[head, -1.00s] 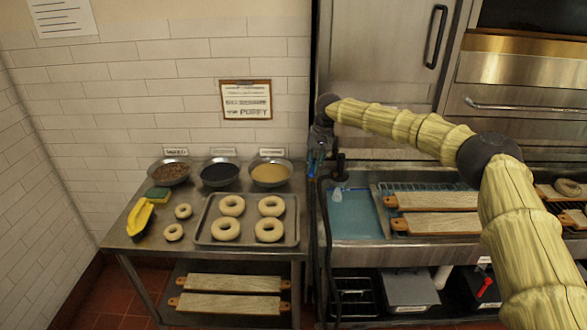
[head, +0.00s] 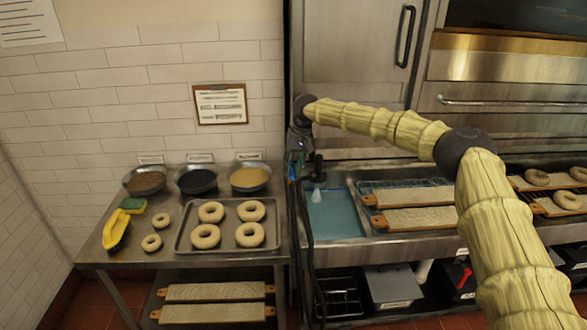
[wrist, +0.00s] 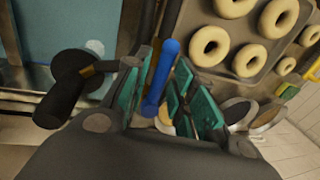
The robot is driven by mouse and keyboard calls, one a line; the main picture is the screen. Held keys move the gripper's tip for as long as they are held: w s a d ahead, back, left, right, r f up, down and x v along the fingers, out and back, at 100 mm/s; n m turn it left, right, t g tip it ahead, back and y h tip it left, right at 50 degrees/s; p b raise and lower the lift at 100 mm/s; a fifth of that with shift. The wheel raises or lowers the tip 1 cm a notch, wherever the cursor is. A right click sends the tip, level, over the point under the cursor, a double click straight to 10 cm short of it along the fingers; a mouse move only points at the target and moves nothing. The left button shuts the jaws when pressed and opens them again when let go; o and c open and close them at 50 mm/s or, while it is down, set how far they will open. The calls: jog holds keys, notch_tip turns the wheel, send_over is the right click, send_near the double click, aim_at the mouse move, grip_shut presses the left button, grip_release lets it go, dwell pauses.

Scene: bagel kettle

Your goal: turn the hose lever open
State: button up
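The hose lever is a blue handle (wrist: 161,76) standing between my gripper's teal-padded fingers in the wrist view. My gripper (wrist: 168,78) is open around it, with a finger on each side; I cannot tell whether either pad touches it. In the head view my gripper (head: 298,158) hangs at the left end of the sink, and the lever is mostly hidden by it. A black hose nozzle (head: 318,170) hangs beside it over the blue water, and also shows in the wrist view (wrist: 72,78).
The sink's blue water (head: 335,213) lies right of my gripper, with wooden boards (head: 415,195) further right. A steel table left of it bears a tray (head: 228,247) of dough rings and several bowls (head: 249,177). A black hose runs down between table and sink.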

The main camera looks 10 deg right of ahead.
dwell(0.3)
jog(key=r, duration=0.4)
jog(key=d+r, duration=0.1)
jog(key=r, duration=0.2)
jog(key=d+r, duration=0.1)
jog(key=r, duration=0.3)
jog(key=shift+s+d+r, duration=0.1)
jog(key=shift+d+r, duration=0.1)
jog(key=shift+r, duration=0.15)
jog(key=shift+r, duration=0.1)
